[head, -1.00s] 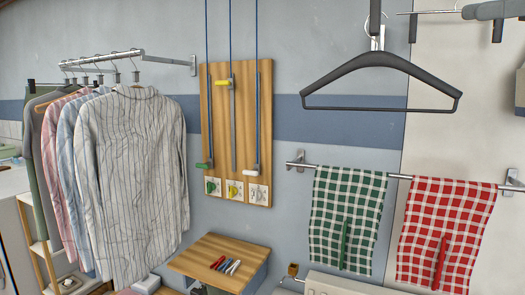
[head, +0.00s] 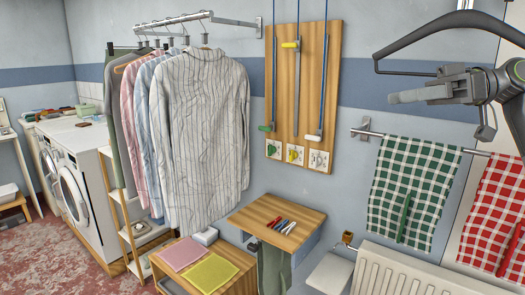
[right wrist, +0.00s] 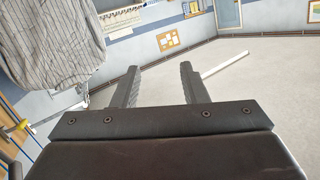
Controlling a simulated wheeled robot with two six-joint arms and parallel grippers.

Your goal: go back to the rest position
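My right gripper (head: 420,96) reaches in from the right edge of the head view, held in the air in front of the wall and above the towel rail. In the right wrist view its two dark fingers (right wrist: 158,88) stand apart with nothing between them. Open floor and the far side of the room show beyond them. My left gripper is in neither view.
Shirts (head: 205,130) hang at the left. Green (head: 412,190) and red (head: 495,215) checked towels hang below. A wooden shelf (head: 255,214) juts from the wall.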

